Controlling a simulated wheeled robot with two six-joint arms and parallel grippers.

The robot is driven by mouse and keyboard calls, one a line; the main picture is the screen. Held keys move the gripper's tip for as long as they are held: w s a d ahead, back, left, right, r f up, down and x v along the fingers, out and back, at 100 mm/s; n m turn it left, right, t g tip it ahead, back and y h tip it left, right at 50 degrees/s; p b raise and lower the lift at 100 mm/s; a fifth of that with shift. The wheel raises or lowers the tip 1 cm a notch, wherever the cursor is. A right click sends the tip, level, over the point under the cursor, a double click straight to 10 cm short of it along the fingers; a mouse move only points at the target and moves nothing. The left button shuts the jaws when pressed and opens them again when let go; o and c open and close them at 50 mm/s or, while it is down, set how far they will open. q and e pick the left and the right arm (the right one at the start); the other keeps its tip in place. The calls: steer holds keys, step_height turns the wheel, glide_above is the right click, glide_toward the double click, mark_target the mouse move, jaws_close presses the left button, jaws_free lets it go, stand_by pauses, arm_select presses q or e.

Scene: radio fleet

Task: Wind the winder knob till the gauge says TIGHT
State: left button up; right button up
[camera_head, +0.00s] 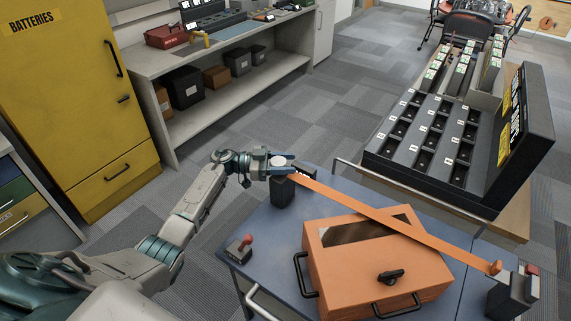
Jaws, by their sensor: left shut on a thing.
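My left gripper (285,165) is shut around the winder knob, whose pale round top (278,161) shows between the fingers. The knob sits above a black post (283,191) at the back left of the blue cart top. A flat orange strap (395,221) runs from this post, across an orange case (375,265), to a black end block (508,297) at the right. The strap looks straight and raised. I cannot make out a gauge or the word TIGHT. My right gripper is not in view.
A small black block with a red knob (240,248) stands on the cart's left part. A black slotted rack (430,140) stands behind the cart. A yellow battery cabinet (75,100) and a grey bench (200,60) are at the left. Carpeted floor between is clear.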

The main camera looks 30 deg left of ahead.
arm_select(q)
steer(key=o, duration=1)
steer(key=shift+s+a+f, duration=0.1)
steer(key=shift+a, duration=0.2)
steer(key=shift+b+v, duration=2)
steer(key=shift+v, duration=3.1)
steer(key=shift+a, duration=0.1)
